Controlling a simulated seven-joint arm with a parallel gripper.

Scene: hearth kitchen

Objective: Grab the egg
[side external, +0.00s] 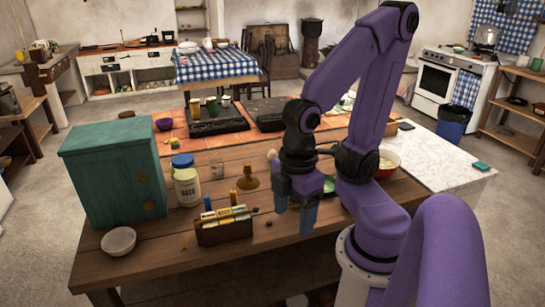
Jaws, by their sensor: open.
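My gripper (295,209) hangs over the wooden table right of centre, fingers pointing down and apart, with nothing seen between them. A small pale rounded thing (271,155) shows just left of my wrist, farther back; it may be the egg, but it is too small to be sure. A red bowl (387,170) with pale contents sits behind my arm, and I cannot tell what is in it. A green dish (329,184) is partly hidden behind my gripper.
A teal cabinet (113,178), a jar labelled oats (187,187), a wooden box of packets (224,231) and a pale bowl (118,241) stand to the left. A wooden stand (248,180) is nearer my gripper.

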